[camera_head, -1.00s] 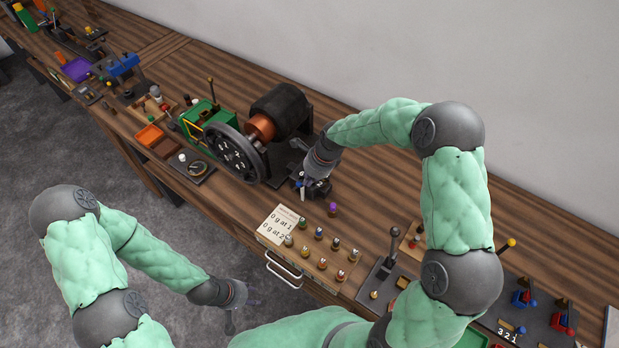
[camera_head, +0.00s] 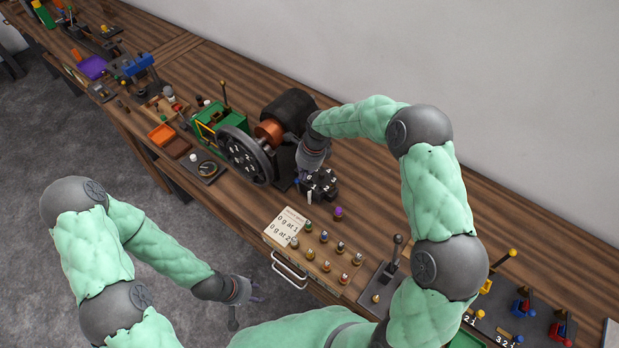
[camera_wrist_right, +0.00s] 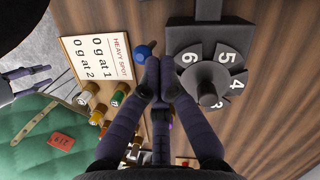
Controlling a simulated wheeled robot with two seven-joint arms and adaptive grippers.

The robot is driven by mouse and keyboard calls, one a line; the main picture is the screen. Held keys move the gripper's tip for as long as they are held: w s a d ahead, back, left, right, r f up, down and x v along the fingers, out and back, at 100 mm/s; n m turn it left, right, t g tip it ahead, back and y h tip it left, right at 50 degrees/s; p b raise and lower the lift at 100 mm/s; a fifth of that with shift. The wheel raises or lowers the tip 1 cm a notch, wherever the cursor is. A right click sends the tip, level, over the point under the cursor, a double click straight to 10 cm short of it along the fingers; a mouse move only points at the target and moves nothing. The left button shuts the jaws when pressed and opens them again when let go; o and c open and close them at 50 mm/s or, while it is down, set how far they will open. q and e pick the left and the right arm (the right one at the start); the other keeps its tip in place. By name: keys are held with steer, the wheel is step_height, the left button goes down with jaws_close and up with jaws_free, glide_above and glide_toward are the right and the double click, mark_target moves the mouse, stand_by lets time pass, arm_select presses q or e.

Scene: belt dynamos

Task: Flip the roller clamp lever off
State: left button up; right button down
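A dark numbered dial (camera_head: 322,184) stands on the bench beside the black roller (camera_head: 288,108) and spoked wheel (camera_head: 245,155). A lever with a blue ball knob (camera_wrist_right: 143,50) sits beside the dial; its shaft is mostly hidden behind my fingers. I cannot tell for sure that it is the roller clamp lever. My right gripper (camera_wrist_right: 161,72) has its fingertips together just below the blue knob in the wrist view, left of the dial's hub. I see nothing held between them. My left gripper (camera_head: 255,288) hangs empty, fingers spread, in front of the bench.
A "heavy spot" card (camera_head: 287,226) and several small knobbed weights (camera_head: 325,237) lie in front of the dial. A tall black lever (camera_head: 396,245) stands to the right. A green-framed unit (camera_head: 208,122) with a yellow-tipped lever is left of the roller.

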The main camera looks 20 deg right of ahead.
arm_select(q)
steer(key=shift+f, duration=0.2)
arm_select(e)
steer(key=shift+w+a+f, duration=0.1)
steer(key=shift+w+a, duration=0.35)
arm_select(q)
steer(key=shift+r, duration=0.15)
arm_select(e)
steer(key=shift+r, duration=0.25)
arm_select(q)
steer(key=shift+r+p, duration=0.35)
arm_select(e)
steer(key=shift+r, duration=0.65)
